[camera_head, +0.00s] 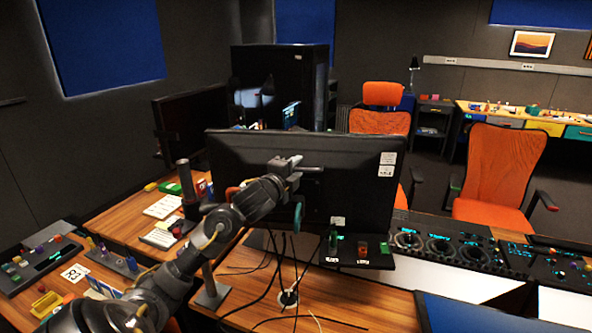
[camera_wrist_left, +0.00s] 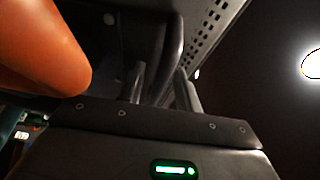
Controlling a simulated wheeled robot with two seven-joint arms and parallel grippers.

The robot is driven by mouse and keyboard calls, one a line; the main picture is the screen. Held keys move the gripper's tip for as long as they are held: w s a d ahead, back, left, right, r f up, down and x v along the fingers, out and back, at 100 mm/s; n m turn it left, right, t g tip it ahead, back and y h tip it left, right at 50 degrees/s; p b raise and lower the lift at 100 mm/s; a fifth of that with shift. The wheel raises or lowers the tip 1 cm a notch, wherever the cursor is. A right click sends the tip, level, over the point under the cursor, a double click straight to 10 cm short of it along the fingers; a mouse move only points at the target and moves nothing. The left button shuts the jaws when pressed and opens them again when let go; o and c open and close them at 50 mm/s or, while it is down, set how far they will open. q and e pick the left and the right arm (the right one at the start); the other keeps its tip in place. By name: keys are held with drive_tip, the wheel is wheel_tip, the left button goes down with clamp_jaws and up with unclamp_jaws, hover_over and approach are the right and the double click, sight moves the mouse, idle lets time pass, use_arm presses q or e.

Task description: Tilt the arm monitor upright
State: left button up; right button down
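The arm monitor (camera_head: 350,165) is a wide dark screen seen from behind in the middle of the head view. Its exact tilt is hard to judge. My left gripper (camera_head: 290,162) is at the middle of its back, beside the mount, and hides part of it. In the left wrist view the two fingers of this gripper (camera_wrist_left: 160,88) stand apart, with a dark curved bar between them. The perforated back of a dark panel shows above. I cannot tell whether the fingers press on the bar. My right gripper is in neither view.
A second dark monitor (camera_head: 190,120) stands at the left. Black cables (camera_head: 270,268) hang below the arm monitor. A small control box (camera_head: 357,252) sits under its lower edge, and a console with trackballs (camera_head: 440,243) lies to the right. Orange chairs (camera_head: 500,165) stand behind.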

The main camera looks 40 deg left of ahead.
use_arm(q)
drive_tip(key=b+v, duration=0.1)
drive_tip(key=v, duration=0.9)
drive_tip(key=shift+s, duration=0.4)
